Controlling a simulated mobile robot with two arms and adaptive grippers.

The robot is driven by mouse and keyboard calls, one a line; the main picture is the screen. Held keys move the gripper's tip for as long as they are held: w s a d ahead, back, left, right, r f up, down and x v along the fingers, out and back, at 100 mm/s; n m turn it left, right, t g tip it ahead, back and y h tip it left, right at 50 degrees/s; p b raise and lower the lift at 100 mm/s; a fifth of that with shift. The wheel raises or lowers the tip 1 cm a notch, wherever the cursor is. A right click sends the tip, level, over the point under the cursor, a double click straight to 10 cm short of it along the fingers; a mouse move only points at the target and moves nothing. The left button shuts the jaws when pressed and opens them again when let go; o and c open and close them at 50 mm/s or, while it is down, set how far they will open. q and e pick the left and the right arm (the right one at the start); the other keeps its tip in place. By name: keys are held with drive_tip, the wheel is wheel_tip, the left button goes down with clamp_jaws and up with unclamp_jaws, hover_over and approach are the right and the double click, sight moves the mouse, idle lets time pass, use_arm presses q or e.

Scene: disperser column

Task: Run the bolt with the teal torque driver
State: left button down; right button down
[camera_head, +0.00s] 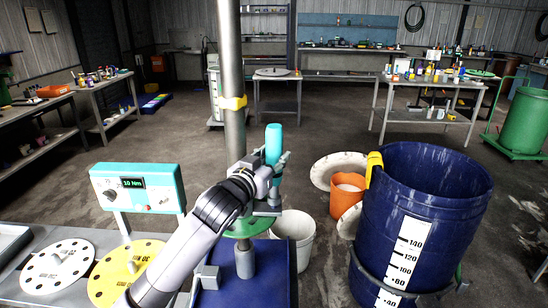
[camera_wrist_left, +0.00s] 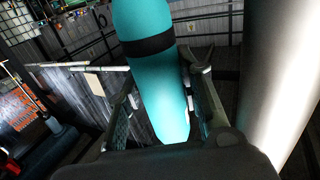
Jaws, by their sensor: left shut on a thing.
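The teal torque driver (camera_head: 273,146) stands upright in my left gripper (camera_head: 272,178) in the head view. In the left wrist view the teal driver (camera_wrist_left: 155,75) has a black band and sits between the two fingers of my left gripper (camera_wrist_left: 165,105), which is shut on it. Below the gripper is a green round flange (camera_head: 250,226) on a grey post, beside the tall metal column (camera_head: 231,90). The bolt is not distinguishable, and the driver's lower end is hidden. My right gripper is not in view.
A teal control box (camera_head: 136,188) reading 10 Nm stands at left, behind a white disc (camera_head: 57,265) and a yellow disc (camera_head: 125,272). A large blue barrel (camera_head: 425,200) is at right. A white bucket (camera_head: 293,232) and an orange bucket (camera_head: 347,192) stand on the floor between.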

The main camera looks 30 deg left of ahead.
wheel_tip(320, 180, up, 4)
drive_tip(key=p, duration=0.3)
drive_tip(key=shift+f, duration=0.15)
